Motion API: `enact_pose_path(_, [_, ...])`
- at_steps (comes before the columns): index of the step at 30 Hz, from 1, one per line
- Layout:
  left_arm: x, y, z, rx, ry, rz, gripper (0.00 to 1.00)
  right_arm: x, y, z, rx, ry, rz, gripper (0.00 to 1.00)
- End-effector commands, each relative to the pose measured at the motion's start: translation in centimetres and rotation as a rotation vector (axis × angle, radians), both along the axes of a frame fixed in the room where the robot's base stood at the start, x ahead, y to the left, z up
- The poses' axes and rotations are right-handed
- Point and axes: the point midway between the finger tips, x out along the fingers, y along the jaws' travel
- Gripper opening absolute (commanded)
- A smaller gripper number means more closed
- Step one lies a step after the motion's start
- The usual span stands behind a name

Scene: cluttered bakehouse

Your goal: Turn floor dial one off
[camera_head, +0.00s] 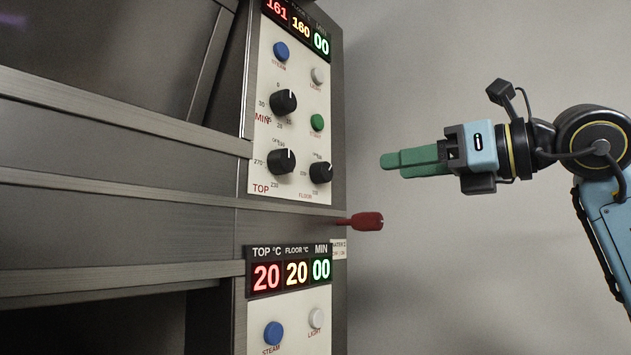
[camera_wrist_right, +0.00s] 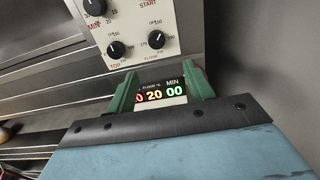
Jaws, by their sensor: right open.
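The floor dial (camera_head: 321,172) is a black knob with a white pointer mark, at the lower right of the upper oven panel, above the word FLOOR. Its pointer leans up and to the right in the head view. It also shows in the right wrist view (camera_wrist_right: 156,40), just beyond my green fingertips. My right gripper (camera_head: 388,161) is open and empty, to the right of the panel and apart from the dial. In the wrist view the two fingers (camera_wrist_right: 163,88) stand apart, with the lower display visible between them. My left gripper is not in view.
The top dial (camera_head: 281,161) sits close left of the floor dial, and the timer dial (camera_head: 283,102) is above. A red handle (camera_head: 366,222) sticks out below the panel. The lower display (camera_head: 294,272) reads 20, 20, 00.

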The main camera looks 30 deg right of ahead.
Motion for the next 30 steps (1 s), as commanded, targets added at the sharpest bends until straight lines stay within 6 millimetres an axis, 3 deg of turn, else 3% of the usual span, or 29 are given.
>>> enact_pose_path(3, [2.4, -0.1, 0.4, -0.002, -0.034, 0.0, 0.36, 0.7, 0.1, 0.2, -0.001, 0.0, -0.009, 0.52])
enact_pose_path(5, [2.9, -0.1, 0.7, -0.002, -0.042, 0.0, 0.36, 1.4, 0.5, 0.2, -0.002, -0.001, -0.007, 0.52])
enact_pose_path(8, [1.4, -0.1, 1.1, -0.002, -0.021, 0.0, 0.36, 3.2, 1.3, 0.3, -0.002, 0.0, -0.005, 0.52])
enact_pose_path(12, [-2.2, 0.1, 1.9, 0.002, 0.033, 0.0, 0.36, 6.2, 2.5, 0.2, -0.002, 0.001, -0.003, 0.52])
enact_pose_path(15, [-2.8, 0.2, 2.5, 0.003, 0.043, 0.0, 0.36, 8.0, 3.3, 0.3, -0.001, 0.001, -0.003, 0.52])
enact_pose_path(24, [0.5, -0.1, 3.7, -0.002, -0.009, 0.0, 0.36, 11.6, 4.7, 0.1, 0.0, -0.002, -0.004, 0.52])
enact_pose_path(30, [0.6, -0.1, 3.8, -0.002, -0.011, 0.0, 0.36, 12.1, 5.0, 0.0, 0.0, -0.002, -0.004, 0.52])
